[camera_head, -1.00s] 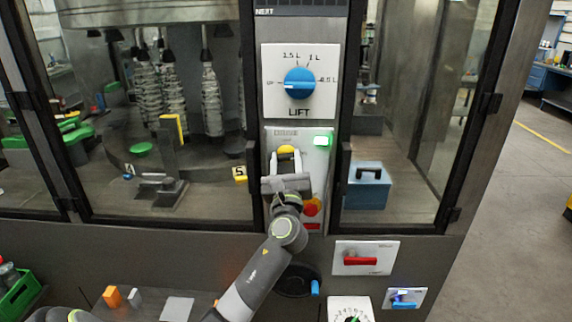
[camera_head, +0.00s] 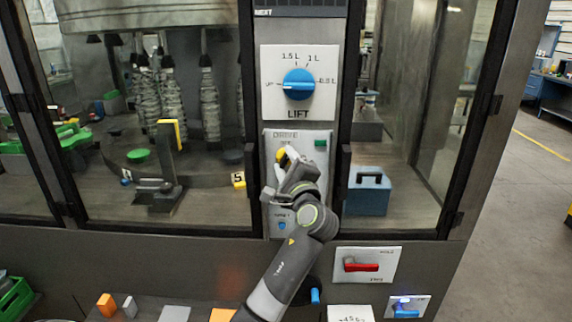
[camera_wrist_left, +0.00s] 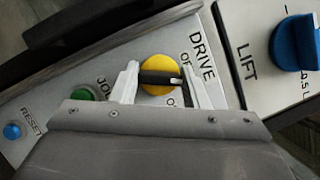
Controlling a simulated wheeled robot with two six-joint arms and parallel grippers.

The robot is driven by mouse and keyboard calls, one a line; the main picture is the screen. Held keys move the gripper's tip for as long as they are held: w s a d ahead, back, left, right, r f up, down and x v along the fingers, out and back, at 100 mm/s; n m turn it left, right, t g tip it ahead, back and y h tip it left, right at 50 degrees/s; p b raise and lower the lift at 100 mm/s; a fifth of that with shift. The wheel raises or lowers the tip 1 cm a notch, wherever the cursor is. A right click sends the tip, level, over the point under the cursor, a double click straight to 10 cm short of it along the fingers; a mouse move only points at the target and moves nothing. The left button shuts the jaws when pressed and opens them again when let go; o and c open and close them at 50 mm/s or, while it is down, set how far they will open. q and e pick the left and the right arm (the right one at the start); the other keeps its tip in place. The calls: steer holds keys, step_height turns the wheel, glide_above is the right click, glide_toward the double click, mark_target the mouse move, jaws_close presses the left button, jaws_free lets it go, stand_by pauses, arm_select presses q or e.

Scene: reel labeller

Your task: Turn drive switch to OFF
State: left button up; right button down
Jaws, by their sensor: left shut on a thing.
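The drive switch is a yellow round knob (camera_head: 283,154) on the white DRIVE panel (camera_head: 300,141). In the wrist view, the yellow knob (camera_wrist_left: 158,64) has a dark bar across it with a white mark at its right end, beside the partly covered OFF lettering. My left gripper (camera_wrist_left: 163,82) has one pale finger at each end of the bar and is shut on the switch. In the head view, my left gripper (camera_head: 290,163) is tilted and covers part of the panel below the knob. My right gripper is not in view.
Above is the LIFT dial (camera_head: 299,84), a blue knob. The panel also has a green JOG button (camera_wrist_left: 84,94) and a blue RESET button (camera_wrist_left: 12,131). The panel's square lamp (camera_head: 321,143) is dark green. A red handle (camera_head: 361,266) sits lower right.

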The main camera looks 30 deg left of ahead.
arm_select(q)
steer(key=n+g, duration=0.1)
steer(key=n, duration=0.1)
steer(key=n+h+p, duration=0.1)
steer(key=n, duration=0.2)
steer(key=shift+g, duration=0.4)
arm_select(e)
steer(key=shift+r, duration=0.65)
arm_select(q)
steer(key=shift+n, duration=0.4)
steer(key=o, duration=1)
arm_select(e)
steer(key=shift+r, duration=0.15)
